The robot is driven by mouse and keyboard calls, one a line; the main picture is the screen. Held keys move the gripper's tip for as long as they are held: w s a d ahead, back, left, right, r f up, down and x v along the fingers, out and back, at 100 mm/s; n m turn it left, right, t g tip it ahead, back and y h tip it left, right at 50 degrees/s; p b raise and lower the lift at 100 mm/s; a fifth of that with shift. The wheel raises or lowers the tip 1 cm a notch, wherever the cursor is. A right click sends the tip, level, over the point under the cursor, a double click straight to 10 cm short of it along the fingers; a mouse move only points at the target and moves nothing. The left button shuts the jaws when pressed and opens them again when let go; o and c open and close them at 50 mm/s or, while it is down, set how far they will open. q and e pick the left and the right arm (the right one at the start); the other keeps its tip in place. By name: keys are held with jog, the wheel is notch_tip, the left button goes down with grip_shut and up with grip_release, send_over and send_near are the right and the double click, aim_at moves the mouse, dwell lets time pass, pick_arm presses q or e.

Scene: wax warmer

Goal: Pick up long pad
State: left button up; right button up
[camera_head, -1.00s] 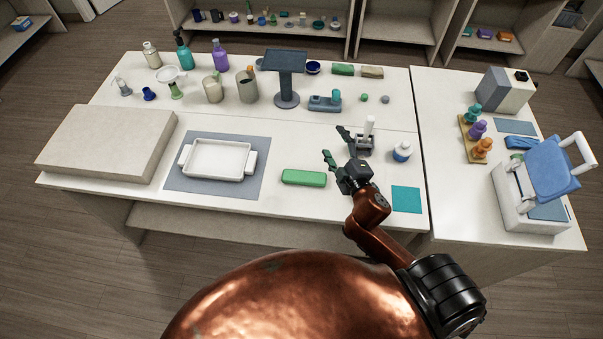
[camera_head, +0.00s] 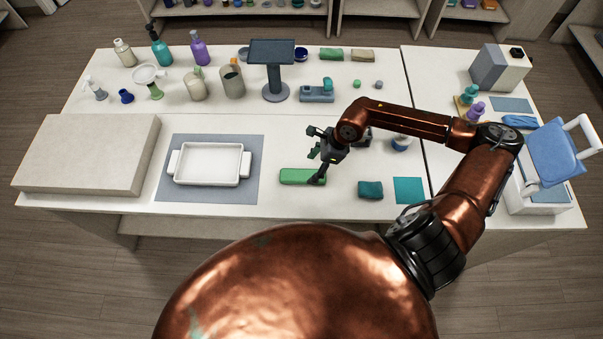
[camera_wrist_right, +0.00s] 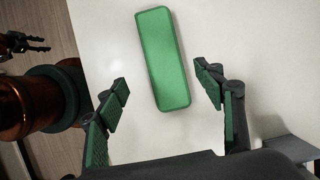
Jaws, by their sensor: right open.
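The long pad (camera_head: 296,177) is a green, rounded bar lying flat on the white table, right of the tray mat. It also shows in the right wrist view (camera_wrist_right: 163,58), upper middle. My right gripper (camera_head: 315,167) is open and empty at the pad's right end in the head view. In the right wrist view its two fingers (camera_wrist_right: 161,80) are spread wide, with the pad lying beyond and between them; I see no contact. My left gripper is out of the head view; dark fingers at the left edge of the wrist view (camera_wrist_right: 30,42) look like it, too small to judge.
A dark teal block (camera_head: 370,189) and a flat teal square (camera_head: 408,191) lie right of the pad. A white tray (camera_head: 210,163) sits on a grey mat (camera_head: 254,190) to the left. A dark stand (camera_head: 273,74) and a blue-grey tool (camera_head: 317,96) stand behind.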

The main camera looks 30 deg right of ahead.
aim_at(302, 175)
jog(key=shift+x, duration=0.9)
jog(key=p+x, duration=0.1)
jog(key=x, duration=0.3)
jog(key=shift+w+a+p, duration=0.1)
jog(key=shift+w+p, duration=0.25)
jog(key=shift+w, duration=0.1)
jog(key=shift+a+f, duration=0.1)
jog(key=shift+f, duration=0.35)
jog(key=shift+c, duration=0.7)
jog(key=c, duration=1.1)
jog(key=shift+c, duration=0.3)
jog(key=shift+r, duration=0.1)
jog(key=shift+c, duration=0.2)
